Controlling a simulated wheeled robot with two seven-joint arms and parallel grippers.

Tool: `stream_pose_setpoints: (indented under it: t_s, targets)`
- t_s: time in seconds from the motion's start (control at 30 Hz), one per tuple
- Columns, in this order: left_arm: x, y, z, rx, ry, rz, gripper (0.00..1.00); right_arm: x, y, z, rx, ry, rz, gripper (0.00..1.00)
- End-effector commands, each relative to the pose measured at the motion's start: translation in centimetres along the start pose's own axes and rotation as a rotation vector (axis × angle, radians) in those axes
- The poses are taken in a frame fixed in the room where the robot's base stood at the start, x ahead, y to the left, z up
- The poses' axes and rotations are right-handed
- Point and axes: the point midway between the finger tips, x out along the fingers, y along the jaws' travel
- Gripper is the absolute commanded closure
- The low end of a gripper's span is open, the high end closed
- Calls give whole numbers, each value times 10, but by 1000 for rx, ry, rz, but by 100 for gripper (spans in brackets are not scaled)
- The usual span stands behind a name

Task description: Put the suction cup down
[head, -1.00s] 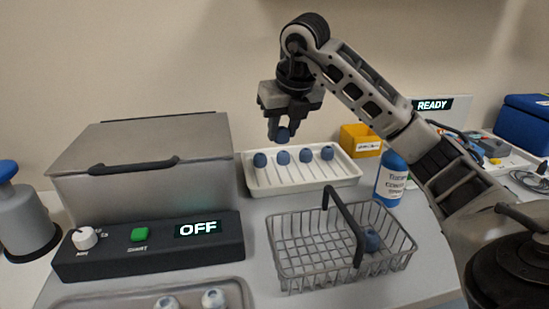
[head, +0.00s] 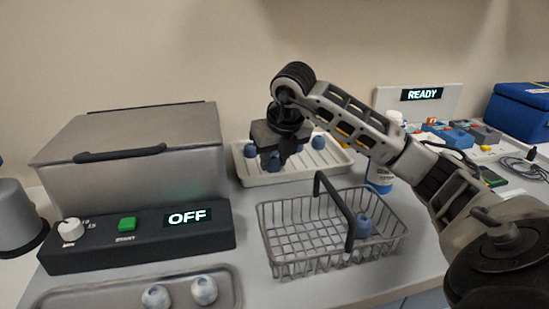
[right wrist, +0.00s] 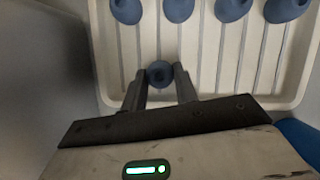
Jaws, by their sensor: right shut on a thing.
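My right gripper (head: 273,162) is shut on a blue suction cup (right wrist: 160,74), which sits between its fingertips in the right wrist view. In the head view it hangs at the white ribbed tray (head: 262,180), in front of its near side; I cannot tell the height of the cup above it. Several other blue suction cups (head: 318,142) stand in a row in the tray, partly hidden by the gripper. One more blue suction cup (head: 363,226) lies in the wire basket (head: 285,262). My left gripper is not in view.
The basket's dark handle (head: 336,205) stands up just in front of the tray. A grey lidded bath (head: 135,145) with an OFF panel (head: 140,235) is at left. A front tray (head: 110,296) holds two pale cups (head: 204,290). A blue-white bottle (head: 379,176) stands partly behind my arm.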

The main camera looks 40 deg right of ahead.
Motion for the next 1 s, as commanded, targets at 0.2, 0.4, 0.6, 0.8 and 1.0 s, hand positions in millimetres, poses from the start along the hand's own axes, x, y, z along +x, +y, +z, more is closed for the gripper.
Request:
stream_pose_setpoints:
  t_s: [0.2, 0.4, 0.6, 0.8, 1.0]
  targets:
    - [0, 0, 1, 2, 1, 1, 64, 2, 0, -1, 0, 0, 0, 49]
    - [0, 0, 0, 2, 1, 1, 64, 1, 0, 0, 0, 0, 0, 49]
    - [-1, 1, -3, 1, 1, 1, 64, -16, 0, 2, 0, -4, 1, 49]
    - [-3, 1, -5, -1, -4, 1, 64, -59, 0, 2, -1, -7, 1, 49]
    - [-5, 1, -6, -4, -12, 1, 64, -98, 0, 2, 0, -5, 1, 49]
